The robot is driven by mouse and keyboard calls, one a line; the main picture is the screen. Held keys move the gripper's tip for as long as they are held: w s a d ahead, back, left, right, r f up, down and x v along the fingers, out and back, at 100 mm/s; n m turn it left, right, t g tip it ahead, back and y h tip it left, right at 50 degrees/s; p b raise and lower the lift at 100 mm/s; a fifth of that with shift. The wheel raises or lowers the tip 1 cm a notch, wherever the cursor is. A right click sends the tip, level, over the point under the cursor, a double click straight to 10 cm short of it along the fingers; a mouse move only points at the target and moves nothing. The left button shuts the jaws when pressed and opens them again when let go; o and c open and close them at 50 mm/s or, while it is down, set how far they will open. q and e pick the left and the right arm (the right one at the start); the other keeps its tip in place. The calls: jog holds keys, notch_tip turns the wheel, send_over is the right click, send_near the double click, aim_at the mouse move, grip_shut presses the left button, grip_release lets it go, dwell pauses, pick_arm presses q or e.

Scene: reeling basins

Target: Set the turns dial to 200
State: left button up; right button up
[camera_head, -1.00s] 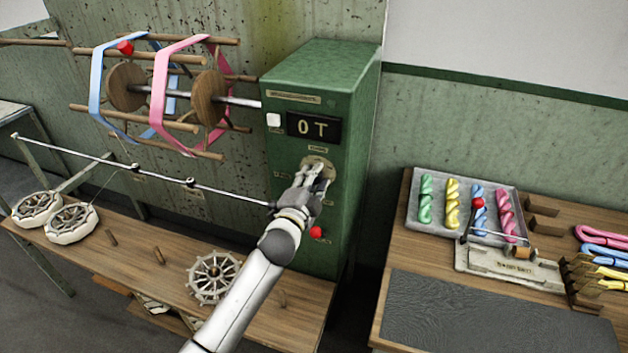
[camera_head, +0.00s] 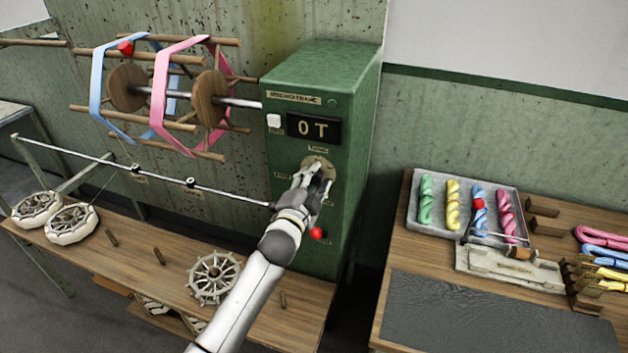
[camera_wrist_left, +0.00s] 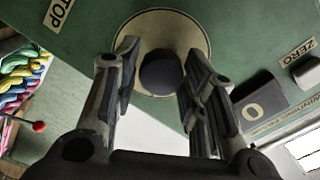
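The turns dial is a dark round knob (camera_wrist_left: 161,73) on a pale round plate (camera_wrist_left: 190,32), on the front of a green machine cabinet (camera_head: 345,120). My left gripper (camera_head: 318,172) is in front of this plate. In the left wrist view its two fingers (camera_wrist_left: 155,85) stand apart on either side of the knob, with a gap visible on each side. In the head view the gripper hides most of the knob. The display (camera_head: 313,127) above reads "0 T". My right gripper is not in view.
A red ball knob (camera_head: 316,233) sits below the dial and a white button (camera_head: 273,120) is left of the display. A thin rod (camera_head: 150,174) reaches the cabinet from the left. A wooden bench with a tray (camera_head: 463,235) of coloured skeins stands at right.

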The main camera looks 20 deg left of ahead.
pick_arm(q)
jog(key=shift+o, duration=1)
jog(key=s, duration=1.2)
jog(key=shift+a, duration=0.25)
